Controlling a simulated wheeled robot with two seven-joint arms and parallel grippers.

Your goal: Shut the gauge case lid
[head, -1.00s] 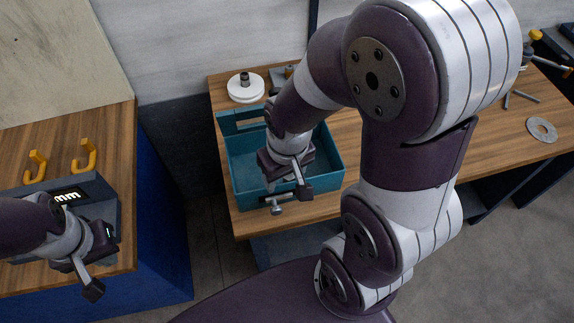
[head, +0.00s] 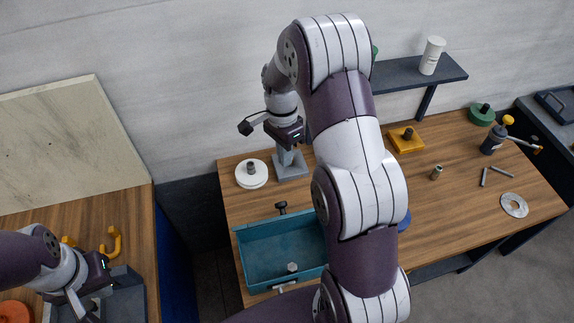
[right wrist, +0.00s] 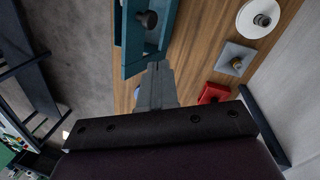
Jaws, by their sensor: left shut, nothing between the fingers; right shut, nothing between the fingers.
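A teal open-topped case (head: 243,262) stands on the wooden bench, its inside visible from above; it seems to be the gauge case. A dark knob (head: 282,208) shows at its back edge and a small metal knob (head: 292,267) at its front. I cannot clearly make out the lid; my right arm covers the case's right side. My right gripper (head: 285,150) is shut and empty, behind the case. Its fingers (right wrist: 157,72) show closed in the right wrist view, beside the teal case (right wrist: 133,48). My left gripper (head: 98,292) is shut and empty over the left bench.
Behind the case are a white disc (head: 251,174) and a grey square base (head: 292,171). A shelf (head: 420,75) juts from the wall. Yellow hooks (head: 113,243) stand at left.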

